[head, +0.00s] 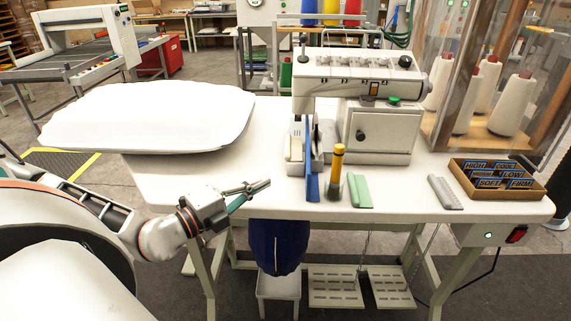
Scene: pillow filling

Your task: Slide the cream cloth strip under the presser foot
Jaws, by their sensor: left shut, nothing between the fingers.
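The white sewing machine (380,125) stands on the white table, its needle end at the left. Its presser foot is too small and hidden to make out. A blue upright strip (311,165) stands at the needle end. A small cream piece (294,150) sits just left of it; I cannot tell whether it is the cream cloth strip or part of the machine. My left gripper (262,185) is shut and empty at the table's front edge, left of and in front of the machine, apart from these things. My right gripper is out of view.
A large white pillow (150,115) covers the table's left side. A labelled tray (541,190) is at right. Table is clear between pillow and machine.

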